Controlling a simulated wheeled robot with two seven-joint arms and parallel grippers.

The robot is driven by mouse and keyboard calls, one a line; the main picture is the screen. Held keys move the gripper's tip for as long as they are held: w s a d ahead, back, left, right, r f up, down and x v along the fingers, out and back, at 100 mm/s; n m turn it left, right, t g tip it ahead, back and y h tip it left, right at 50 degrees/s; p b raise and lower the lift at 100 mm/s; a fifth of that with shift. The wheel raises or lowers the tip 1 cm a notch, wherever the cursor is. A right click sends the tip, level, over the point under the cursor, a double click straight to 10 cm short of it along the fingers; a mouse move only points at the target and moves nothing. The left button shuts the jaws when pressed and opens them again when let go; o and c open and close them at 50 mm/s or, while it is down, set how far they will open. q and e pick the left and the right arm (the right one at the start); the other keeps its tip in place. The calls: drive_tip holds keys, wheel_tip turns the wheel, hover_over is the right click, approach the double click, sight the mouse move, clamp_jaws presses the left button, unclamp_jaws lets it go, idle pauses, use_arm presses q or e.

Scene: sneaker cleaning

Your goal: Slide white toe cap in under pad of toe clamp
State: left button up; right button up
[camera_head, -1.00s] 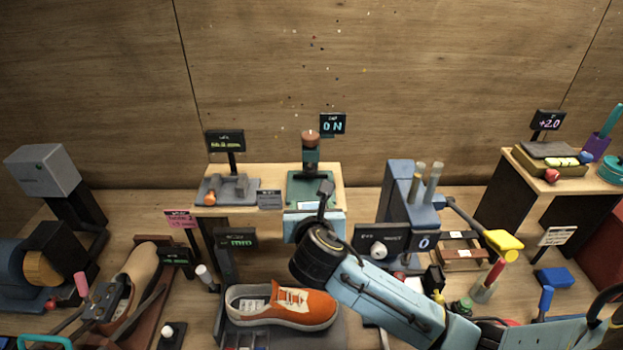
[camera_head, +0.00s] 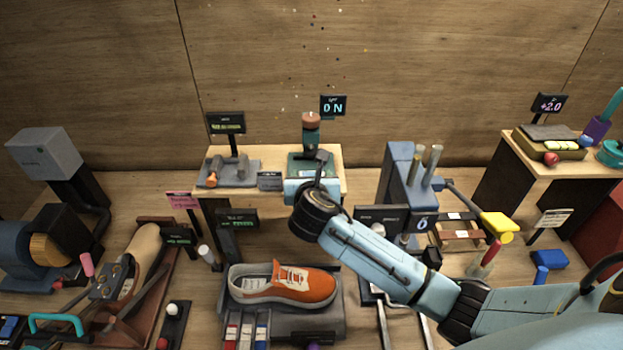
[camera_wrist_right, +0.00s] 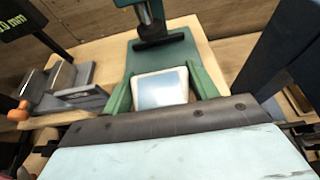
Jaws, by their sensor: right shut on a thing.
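The toe clamp (camera_head: 311,143) is a green device with a brown knob on top, on the raised wooden shelf. In the right wrist view, its dark pad (camera_wrist_right: 160,33) hangs from a metal post over the green base (camera_wrist_right: 185,48). The white toe cap (camera_wrist_right: 160,87), with a pale bluish middle, lies between the green side rails, in front of the pad and apart from it. My right gripper (camera_head: 312,184) is at the clamp's front edge, shut on the toe cap. Its wide light-blue body hides its fingertips and the cap's near edge. My left gripper is not in view.
A grey fixture with an orange knob (camera_head: 211,180) stands left of the clamp on the shelf (camera_head: 340,184). An orange sneaker (camera_head: 300,285) lies below on a dark stand. A blue block with upright tubes (camera_head: 400,175) stands to the right.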

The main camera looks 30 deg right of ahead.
sight(311, 167)
drive_tip(key=shift+w+d+f, duration=0.1)
drive_tip(key=shift+w+d, duration=0.45)
drive_tip(key=shift+w, duration=0.55)
drive_tip(key=shift+w+d, duration=0.5)
drive_tip(key=shift+w, duration=0.55)
drive_tip(key=shift+w+d+f, duration=0.1)
drive_tip(key=shift+w+d, duration=0.45)
drive_tip(key=shift+w, duration=0.55)
drive_tip(key=shift+r, duration=0.25)
